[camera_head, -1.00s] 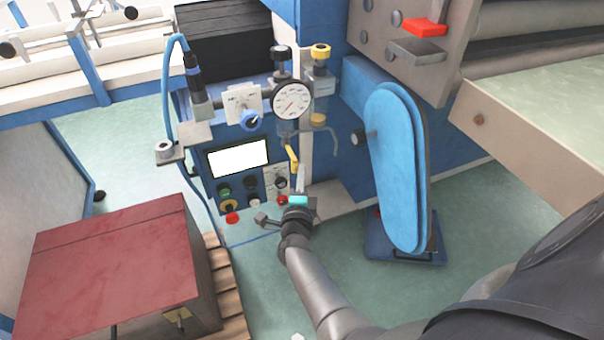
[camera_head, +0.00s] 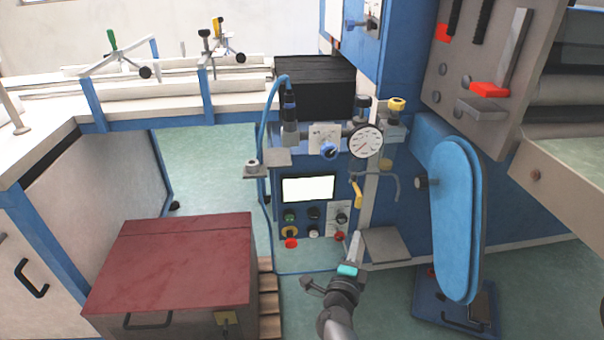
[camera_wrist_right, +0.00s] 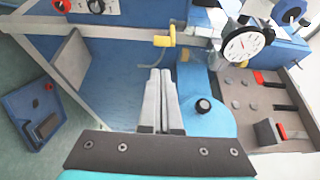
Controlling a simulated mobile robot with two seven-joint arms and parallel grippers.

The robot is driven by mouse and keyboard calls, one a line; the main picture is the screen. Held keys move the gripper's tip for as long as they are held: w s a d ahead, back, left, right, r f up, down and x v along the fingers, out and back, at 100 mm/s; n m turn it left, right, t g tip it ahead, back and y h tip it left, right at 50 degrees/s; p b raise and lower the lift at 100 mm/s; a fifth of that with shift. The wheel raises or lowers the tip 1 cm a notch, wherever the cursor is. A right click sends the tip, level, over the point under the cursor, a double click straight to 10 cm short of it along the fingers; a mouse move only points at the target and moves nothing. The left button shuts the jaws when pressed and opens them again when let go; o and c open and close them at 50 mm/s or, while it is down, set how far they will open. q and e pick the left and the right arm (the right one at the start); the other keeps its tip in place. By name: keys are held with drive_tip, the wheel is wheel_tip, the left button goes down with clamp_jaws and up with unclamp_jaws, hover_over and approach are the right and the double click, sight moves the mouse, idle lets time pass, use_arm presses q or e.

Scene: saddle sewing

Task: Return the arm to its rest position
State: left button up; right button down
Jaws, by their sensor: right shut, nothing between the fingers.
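My right gripper (camera_head: 354,246) reaches up from the bottom of the head view, with a teal band behind its fingers. Its fingers are together and hold nothing. They overlap the lower right of the blue control cabinet (camera_head: 262,225) in the picture; whether they touch it I cannot tell. In the right wrist view the closed fingers (camera_wrist_right: 158,98) point up, with blue machine panels and a yellow-handled lever (camera_wrist_right: 165,38) beyond. My left gripper is not in view.
A blue padded arm (camera_head: 456,220) stands right of my gripper, above a foot pedal (camera_head: 450,308). A pressure gauge (camera_head: 366,142) and lit screen (camera_head: 308,188) are on the machine. A red-topped box (camera_head: 175,260) stands at left. Green floor (camera_head: 195,165) shows beyond it.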

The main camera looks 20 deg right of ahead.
drive_tip(key=s+a+f+n+g+y+p, duration=0.25)
drive_tip(key=s+a+f+n+y, duration=0.2)
drive_tip(key=s+f+n, duration=0.35)
drive_tip(key=s+a+f+n+g+y+p, duration=0.2)
drive_tip(key=s+a+f+n+y+p, duration=0.25)
drive_tip(key=f+n, duration=0.55)
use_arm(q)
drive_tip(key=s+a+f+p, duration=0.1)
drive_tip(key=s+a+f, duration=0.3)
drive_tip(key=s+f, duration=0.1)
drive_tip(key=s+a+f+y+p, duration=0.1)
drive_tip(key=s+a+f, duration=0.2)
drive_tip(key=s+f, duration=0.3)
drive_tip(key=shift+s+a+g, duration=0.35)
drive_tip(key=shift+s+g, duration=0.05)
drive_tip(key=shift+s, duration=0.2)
use_arm(e)
drive_tip(key=s+d+f+n+g, duration=0.1)
drive_tip(key=s+f+n+g, duration=0.1)
drive_tip(key=s, duration=0.7)
drive_tip(key=s+d+f+n+g, duration=0.2)
drive_tip(key=s+f+n+g, duration=0.1)
drive_tip(key=s, duration=0.6)
drive_tip(key=s+d+f+n+g, duration=0.2)
drive_tip(key=s+f+n+g, duration=0.1)
drive_tip(key=s, duration=0.6)
drive_tip(key=shift+s+n+y, duration=0.35)
drive_tip(key=shift+n+y, duration=0.05)
drive_tip(key=shift+n, duration=0.3)
